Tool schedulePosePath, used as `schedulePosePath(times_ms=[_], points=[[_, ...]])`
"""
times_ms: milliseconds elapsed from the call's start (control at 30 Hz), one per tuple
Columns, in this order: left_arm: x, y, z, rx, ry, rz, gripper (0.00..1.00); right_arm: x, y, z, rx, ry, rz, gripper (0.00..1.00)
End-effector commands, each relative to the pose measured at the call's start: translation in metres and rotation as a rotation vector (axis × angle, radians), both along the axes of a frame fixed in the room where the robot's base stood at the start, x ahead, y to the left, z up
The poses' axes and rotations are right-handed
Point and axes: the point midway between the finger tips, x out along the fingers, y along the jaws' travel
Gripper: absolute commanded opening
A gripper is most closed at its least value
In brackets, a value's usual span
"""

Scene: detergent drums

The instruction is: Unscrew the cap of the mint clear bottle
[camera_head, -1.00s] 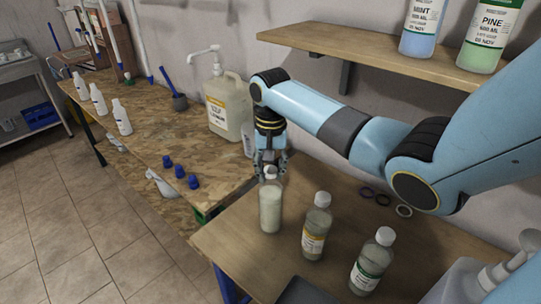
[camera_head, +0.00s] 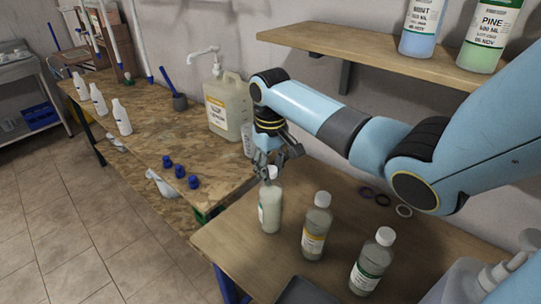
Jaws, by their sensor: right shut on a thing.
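A clear bottle with pale content (camera_head: 270,208) stands upright at the left end of the near wooden table. It has a white cap (camera_head: 269,173), and no label on it can be read from here. My right gripper (camera_head: 270,168) comes down from above and is shut on this cap, partly hiding it. The cap appears still seated on the bottle neck. Two more clear bottles with white caps stand to its right, one with an orange label (camera_head: 317,228) and one with a green label (camera_head: 372,265). My left gripper is not in view.
Several rings (camera_head: 404,211) lie behind the bottles on the table. A large jug (camera_head: 228,105) with a pump stands on the chipboard bench (camera_head: 145,120), with blue caps (camera_head: 179,171) near its front edge. A wall shelf (camera_head: 380,52) holds two large bottles above my right arm.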

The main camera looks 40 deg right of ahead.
Motion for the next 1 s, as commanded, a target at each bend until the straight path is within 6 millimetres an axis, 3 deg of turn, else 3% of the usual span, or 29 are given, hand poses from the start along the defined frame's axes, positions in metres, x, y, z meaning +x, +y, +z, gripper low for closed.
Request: schedulePosePath(times_ms=[167,267,1000], points=[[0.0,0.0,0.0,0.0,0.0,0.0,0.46,0.0,0.0,0.0,0.0,0.0,0.032,0.0],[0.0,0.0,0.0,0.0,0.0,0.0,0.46,0.0,0.0,0.0,0.0,0.0,0.167,0.0],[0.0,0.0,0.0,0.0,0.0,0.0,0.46,0.001,0.0,0.02,0.0,-0.002,0.152,0.0]])
